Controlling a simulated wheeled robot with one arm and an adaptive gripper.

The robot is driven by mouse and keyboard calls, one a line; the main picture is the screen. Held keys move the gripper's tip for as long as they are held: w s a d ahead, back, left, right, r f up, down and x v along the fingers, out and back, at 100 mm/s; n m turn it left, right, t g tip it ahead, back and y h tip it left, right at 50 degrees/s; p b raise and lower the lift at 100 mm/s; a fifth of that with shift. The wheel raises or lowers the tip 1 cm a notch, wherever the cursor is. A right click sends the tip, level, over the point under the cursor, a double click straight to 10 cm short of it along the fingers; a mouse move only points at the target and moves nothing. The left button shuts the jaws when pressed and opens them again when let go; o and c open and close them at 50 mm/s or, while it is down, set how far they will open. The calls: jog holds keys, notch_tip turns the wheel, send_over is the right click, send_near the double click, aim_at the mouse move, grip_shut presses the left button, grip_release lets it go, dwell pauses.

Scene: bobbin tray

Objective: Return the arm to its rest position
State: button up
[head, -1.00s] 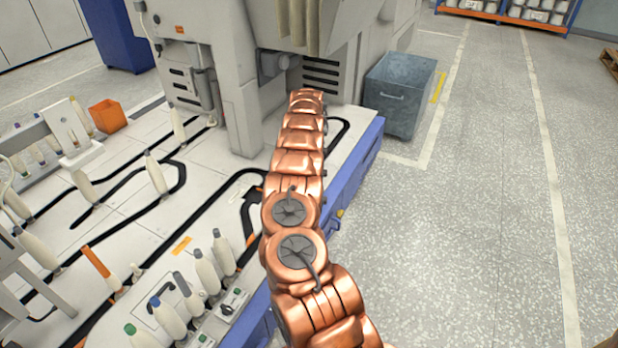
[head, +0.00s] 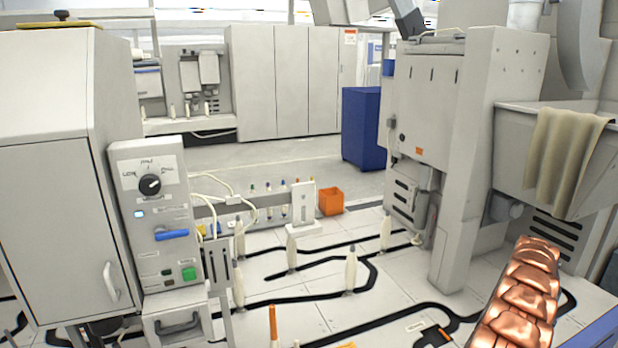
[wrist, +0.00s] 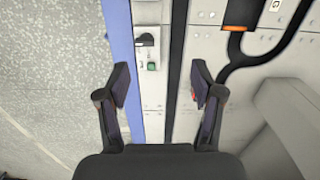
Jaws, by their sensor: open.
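My gripper (wrist: 160,88) shows in the wrist view with its two dark fingers spread apart and nothing between them. It hangs over the edge of the white table (wrist: 205,45), above a small panel with a dark switch (wrist: 146,40) and a green button (wrist: 152,66). In the head view my copper-coloured arm rises at the lower right, in front of the grey machine. The gripper itself is out of the head view.
A control cabinet with a dial (head: 150,185) stands at the left. Several upright bobbins, such as one bobbin (head: 351,270), stand along black tracks. An orange bin (head: 331,201) and a blue cabinet (head: 362,128) are farther back. Bare grey floor (wrist: 50,90) lies left of the table's blue edge (wrist: 120,40).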

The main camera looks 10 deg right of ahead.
jog(key=a+r+n+y+p, duration=0.2)
jog(key=a+r+n+p, duration=0.65)
jog(key=a+r, duration=1.85)
jog(key=s+a+r+n+g+p, duration=0.1)
jog(key=s+a+r+n+p, duration=0.2)
jog(key=s+a+r+p, duration=1.1)
jog(key=s+a+r+n+h+p, duration=0.1)
jog(key=s+r, duration=0.1)
jog(key=s, duration=0.6)
jog(key=s+a+r+p, duration=0.1)
jog(key=s+r, duration=0.2)
jog(key=s, duration=0.6)
jog(key=s+a+r+n+g+h+p, duration=0.1)
jog(key=s+r, duration=0.1)
jog(key=s, duration=0.7)
jog(key=shift+s+a+r+n+h, duration=0.15)
jog(key=shift+a+r+n+h, duration=0.05)
jog(key=shift+a+n+h, duration=0.15)
jog(key=shift+c, duration=0.3)
